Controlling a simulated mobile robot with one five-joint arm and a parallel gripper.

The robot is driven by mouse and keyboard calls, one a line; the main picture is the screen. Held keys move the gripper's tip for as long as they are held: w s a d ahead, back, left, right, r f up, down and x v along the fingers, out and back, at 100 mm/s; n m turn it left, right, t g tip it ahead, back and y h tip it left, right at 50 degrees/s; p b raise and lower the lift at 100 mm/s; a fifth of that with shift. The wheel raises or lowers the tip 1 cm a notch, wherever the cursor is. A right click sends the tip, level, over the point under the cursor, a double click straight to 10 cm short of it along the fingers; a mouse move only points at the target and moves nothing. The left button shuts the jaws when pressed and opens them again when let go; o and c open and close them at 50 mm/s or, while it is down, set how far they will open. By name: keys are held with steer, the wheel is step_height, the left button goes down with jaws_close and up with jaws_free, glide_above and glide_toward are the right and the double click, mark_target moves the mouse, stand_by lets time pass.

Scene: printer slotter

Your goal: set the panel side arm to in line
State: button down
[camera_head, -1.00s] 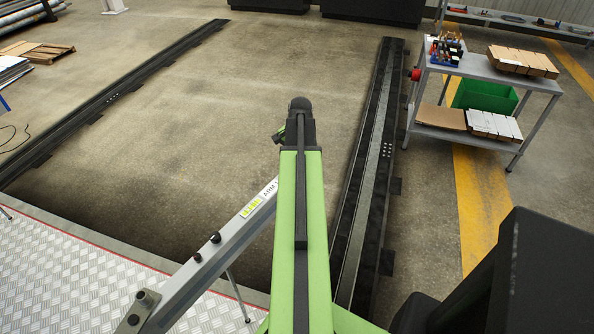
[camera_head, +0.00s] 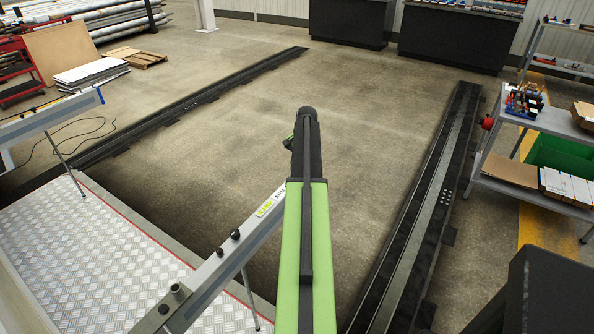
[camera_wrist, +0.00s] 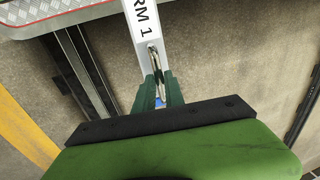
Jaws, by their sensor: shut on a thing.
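The side arm is a grey metal beam (camera_head: 222,268) with black knobs, a yellow-green label and "ARM 1" lettering. In the head view it slants up from the bottom left, across the chequered platform's edge, and passes behind my green arm. In the wrist view the white lettered end of the beam (camera_wrist: 145,27) comes down from the top, with a slotted metal piece at its tip. My gripper (camera_wrist: 160,92) has dark green fingers shut on that tip. The contact itself is partly hidden.
The chequered platform (camera_head: 90,255) lies at left, with a second grey beam (camera_head: 48,118) on legs. Black floor rails (camera_head: 190,104) run along both sides. A trolley (camera_head: 545,120) with a green bin stands at right. The concrete floor between the rails is clear.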

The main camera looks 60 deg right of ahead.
steer(key=shift+w+a+r, duration=0.1)
steer(key=shift+w+a, duration=0.05)
steer(key=shift+w, duration=0.5)
steer(key=c, duration=1.5)
jaws_free()
steer(key=shift+o, duration=0.2)
steer(key=shift+s, duration=0.1)
steer(key=s+r+p, duration=0.1)
steer(key=r+p, duration=0.7)
steer(key=s+r+p, duration=0.2)
steer(key=r+p, duration=0.7)
steer(key=shift+s, duration=0.25)
